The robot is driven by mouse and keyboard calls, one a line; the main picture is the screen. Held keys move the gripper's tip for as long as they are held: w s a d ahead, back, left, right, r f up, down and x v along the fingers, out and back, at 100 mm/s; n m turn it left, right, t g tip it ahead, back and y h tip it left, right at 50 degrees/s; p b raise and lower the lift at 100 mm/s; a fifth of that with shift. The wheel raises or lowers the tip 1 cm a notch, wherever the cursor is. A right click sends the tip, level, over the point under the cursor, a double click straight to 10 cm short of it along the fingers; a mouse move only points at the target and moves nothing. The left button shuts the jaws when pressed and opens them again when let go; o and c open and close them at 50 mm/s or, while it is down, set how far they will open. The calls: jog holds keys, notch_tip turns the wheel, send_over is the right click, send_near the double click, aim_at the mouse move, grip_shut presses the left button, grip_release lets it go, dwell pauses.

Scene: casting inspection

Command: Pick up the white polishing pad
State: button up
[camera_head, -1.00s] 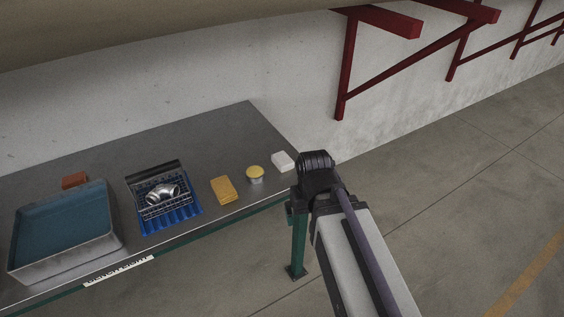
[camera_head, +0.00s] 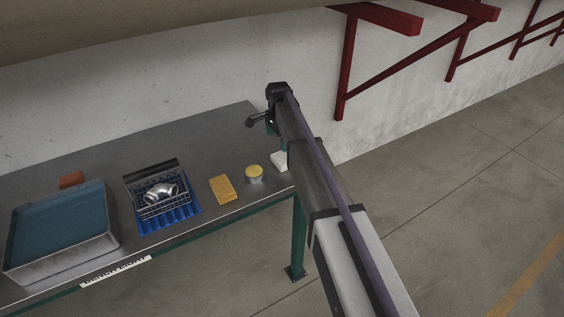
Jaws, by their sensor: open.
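The white polishing pad (camera_head: 278,162) is a small white block at the right end of the grey table. My arm covers its right part. My gripper (camera_head: 251,122) is at the end of my arm, over the back right part of the table. It shows small and dark, pointing left, farther back than the pad and apart from it. It is open, and I see nothing in it.
Left of the pad on the table (camera_head: 215,146) are a yellow-lidded tin (camera_head: 254,173), a yellow sponge-like block (camera_head: 222,188), a blue rack with a metal pipe elbow (camera_head: 161,193), a large blue-lined tray (camera_head: 60,235) and an orange-brown block (camera_head: 72,180). The wall stands close behind.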

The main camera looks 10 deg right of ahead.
aim_at(278, 159)
notch_tip(278, 159, down, 11)
jog(key=b, duration=1.1)
jog(key=shift+w+a+f, duration=0.1)
jog(key=shift+f, duration=0.05)
jog(key=shift+r, duration=0.25)
jog(key=c, duration=0.7)
notch_tip(278, 159, up, 10)
jog(key=p, duration=1)
jog(key=shift+r+p, duration=0.15)
jog(key=shift+p, duration=0.2)
jog(key=o, duration=0.4)
jog(key=shift+f, duration=0.2)
jog(key=shift+c, duration=1.2)
